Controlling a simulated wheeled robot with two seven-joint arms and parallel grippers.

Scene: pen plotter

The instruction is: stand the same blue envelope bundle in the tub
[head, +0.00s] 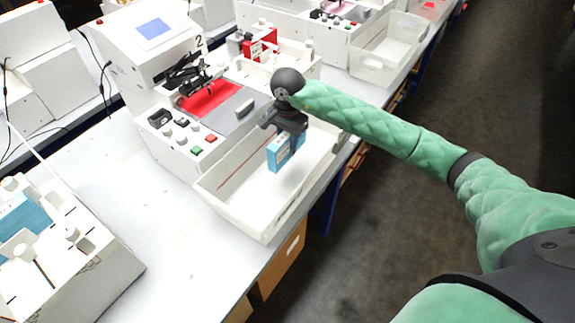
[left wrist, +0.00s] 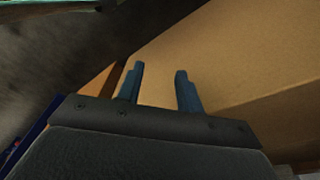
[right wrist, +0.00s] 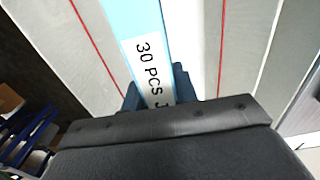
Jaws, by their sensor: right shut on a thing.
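The blue envelope bundle (head: 283,152) hangs from my right gripper (head: 290,134) over the white tub (head: 236,217). It is upright within the tub's outline; I cannot tell whether it touches the floor. In the right wrist view my right gripper (right wrist: 160,88) is shut on the bundle (right wrist: 130,20), whose white label reads "30 PCS". Red lines on the tub's inner walls (right wrist: 197,30) show on both sides of it. My left gripper (left wrist: 157,88) shows only in the left wrist view, open and empty beside a brown box-like surface (left wrist: 240,50).
A white plotter (head: 150,45) with a red-and-grey bed and a button panel (head: 190,140) stands behind the tub. Another white machine (head: 60,245) is at lower left. The table (head: 165,225) between is clear. A second white tub (head: 385,45) is farther back.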

